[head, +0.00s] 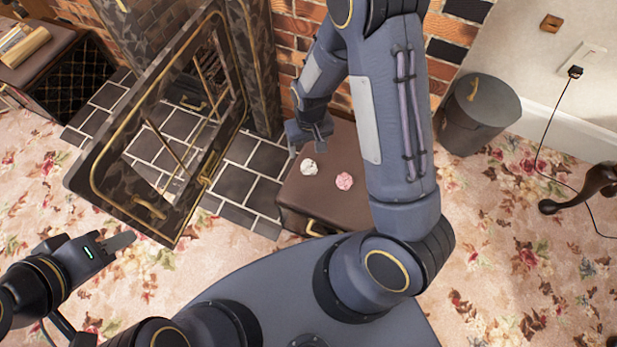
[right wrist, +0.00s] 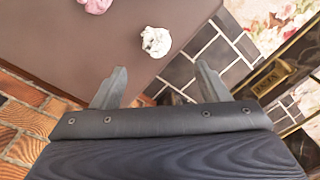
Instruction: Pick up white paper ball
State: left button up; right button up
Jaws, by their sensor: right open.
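The white paper ball (head: 308,166) lies on the brown leather-like box (head: 310,203), near its left edge. It also shows in the right wrist view (right wrist: 156,41), just beyond the fingertips and between their lines. My right gripper (head: 309,141) is over the back left part of the box, close to the ball. Its fingers are spread and empty in the right wrist view (right wrist: 160,78). My left gripper (head: 122,243) is low at the left, above the carpet and away from the ball. Its finger opening cannot be made out.
A pink paper ball (head: 344,181) lies beside the white one. An open framed fireplace door (head: 140,205) stands left of the box, with dark tiles (head: 253,190) between. A dark lidded bin (head: 478,115) stands at the right. Brick wall (head: 303,40) is behind.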

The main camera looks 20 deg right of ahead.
aim_at(309, 163)
notch_tip(309, 163, down, 6)
jog(key=shift+r+b, duration=0.25)
jog(key=shift+b, duration=0.5)
notch_tip(309, 163, down, 5)
jog(key=b, duration=0.3)
jog(key=shift+f, duration=0.1)
pick_arm(q)
notch_tip(309, 163, down, 5)
jog(key=shift+f, duration=0.1)
pick_arm(e)
jog(key=c, duration=1)
